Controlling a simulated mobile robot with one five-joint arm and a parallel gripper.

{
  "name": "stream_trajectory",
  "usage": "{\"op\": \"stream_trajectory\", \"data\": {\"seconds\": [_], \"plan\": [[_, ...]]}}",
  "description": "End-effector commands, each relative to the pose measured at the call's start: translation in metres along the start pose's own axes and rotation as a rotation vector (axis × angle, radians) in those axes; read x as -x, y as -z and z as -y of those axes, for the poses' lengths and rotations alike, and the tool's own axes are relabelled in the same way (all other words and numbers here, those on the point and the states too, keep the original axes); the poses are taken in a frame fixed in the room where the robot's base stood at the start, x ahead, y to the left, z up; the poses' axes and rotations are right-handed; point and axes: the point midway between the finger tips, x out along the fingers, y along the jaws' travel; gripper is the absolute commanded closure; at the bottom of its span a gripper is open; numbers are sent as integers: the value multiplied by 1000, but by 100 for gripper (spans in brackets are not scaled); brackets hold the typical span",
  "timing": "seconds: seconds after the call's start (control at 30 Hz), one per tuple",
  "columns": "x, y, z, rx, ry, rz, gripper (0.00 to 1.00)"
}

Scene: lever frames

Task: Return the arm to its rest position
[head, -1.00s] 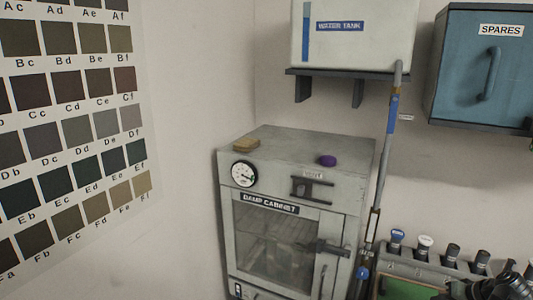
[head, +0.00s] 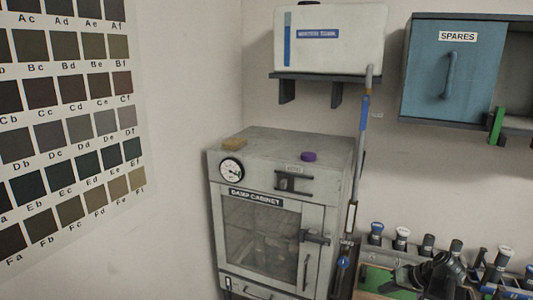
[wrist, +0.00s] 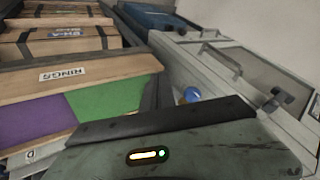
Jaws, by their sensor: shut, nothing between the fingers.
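My arm shows dark at the lower right of the head view, in front of a rack of capped bottles. My gripper (head: 404,279) is at its left end, small and dark, over a green panel (head: 375,279). It is shut with nothing in it. In the head view it stands to the right of the damp cabinet (head: 222,235), apart from it. The fingers do not show in the wrist view. A dark grey-green panel with a lit indicator (wrist: 147,155) fills the bottom of that view.
The capped bottles (head: 402,238) stand close behind my arm. A hose (head: 360,150) runs down from the water tank (head: 345,45). The spares cabinet (head: 440,80) hangs at the upper right. In the wrist view, a rings box (wrist: 100,69) is at the left and a pale door with handles (wrist: 262,80) at the right.

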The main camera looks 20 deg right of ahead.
Motion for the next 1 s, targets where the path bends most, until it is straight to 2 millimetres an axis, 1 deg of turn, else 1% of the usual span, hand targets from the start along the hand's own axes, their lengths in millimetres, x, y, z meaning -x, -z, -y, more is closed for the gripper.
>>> {"op": "stream_trajectory", "data": {"seconds": [0.03, 0.07, 0.17, 0.2, 0.27, 0.3, 0.37, 0.4, 0.47, 0.5, 0.6, 0.7, 0.77, 0.8, 0.83, 0.9, 1.0], "plan": [[-13, 4, 21, 32, 15, 18, 100], [-21, 5, 33, 52, 23, 30, 100], [-51, 8, 82, 134, 51, 81, 100], [-66, 6, 107, 175, 62, 109, 100], [-89, 0, 150, 245, 77, 160, 100], [-105, -7, 180, 293, 83, 200, 100], [-126, -22, 224, 359, 86, 260, 100], [-139, -34, 251, 399, 82, 300, 100], [-153, -54, 287, 451, 67, 355, 100], [-161, -67, 307, 481, 53, 390, 100], [-174, -98, 348, 536, 5, 461, 100], [-180, -126, 373, 564, -67, 515, 100], [-179, -139, 378, 559, -132, 538, 100], [-175, -144, 371, 525, -202, 547, 100], [-170, -143, 359, 485, -251, 547, 100], [-165, -142, 345, 415, -327, 542, 100], [-162, -140, 339, 345, -369, 536, 100]]}}
